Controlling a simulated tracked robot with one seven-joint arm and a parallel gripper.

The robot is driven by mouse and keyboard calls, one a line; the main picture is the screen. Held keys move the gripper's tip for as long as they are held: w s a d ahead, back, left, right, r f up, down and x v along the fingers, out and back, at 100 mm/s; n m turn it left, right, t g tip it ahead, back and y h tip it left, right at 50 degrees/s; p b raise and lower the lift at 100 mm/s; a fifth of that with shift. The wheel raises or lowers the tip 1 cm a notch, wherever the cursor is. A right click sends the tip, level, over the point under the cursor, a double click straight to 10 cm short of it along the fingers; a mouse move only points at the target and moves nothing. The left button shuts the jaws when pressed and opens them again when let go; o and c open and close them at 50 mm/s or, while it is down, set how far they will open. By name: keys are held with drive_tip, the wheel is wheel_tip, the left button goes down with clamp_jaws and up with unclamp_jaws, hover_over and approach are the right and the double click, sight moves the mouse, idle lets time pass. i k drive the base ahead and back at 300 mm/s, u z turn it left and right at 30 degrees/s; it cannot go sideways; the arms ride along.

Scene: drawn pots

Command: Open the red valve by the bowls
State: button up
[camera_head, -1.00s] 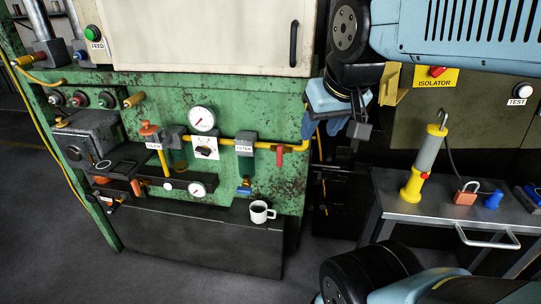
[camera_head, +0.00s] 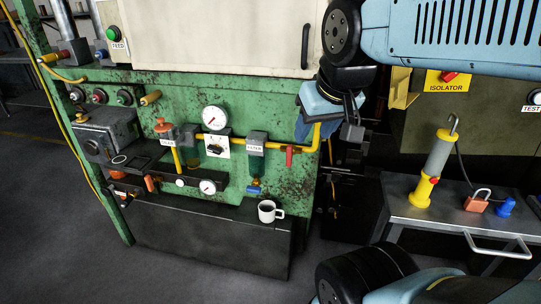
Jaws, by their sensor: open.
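The red valve (camera_head: 289,156) sits on the yellow pipe, right of the filter block. Its red handle hangs down, across the line of the horizontal pipe. A filter bowl (camera_head: 255,166) hangs under the block labelled FILTER. Another bowl (camera_head: 190,157) hangs further left, beside the lubricator-like unit with an orange knob (camera_head: 163,127). My gripper (camera_head: 328,130) is open and empty, up and right of the red valve, near the right edge of the green machine. It appears apart from the valve; its depth from the panel is hard to tell.
A round gauge (camera_head: 214,119) and a selector plate (camera_head: 216,147) are left of the valve. A white mug (camera_head: 268,211) stands on the dark ledge below. A metal cart (camera_head: 420,212) at right holds a yellow lamp (camera_head: 432,168) and a red padlock (camera_head: 477,200).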

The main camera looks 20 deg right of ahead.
sight(290, 153)
drive_tip(key=u, duration=0.15)
drive_tip(key=k, duration=1.7)
drive_tip(key=z, duration=0.6)
drive_tip(key=i, duration=1.5)
drive_tip(key=u, duration=0.05)
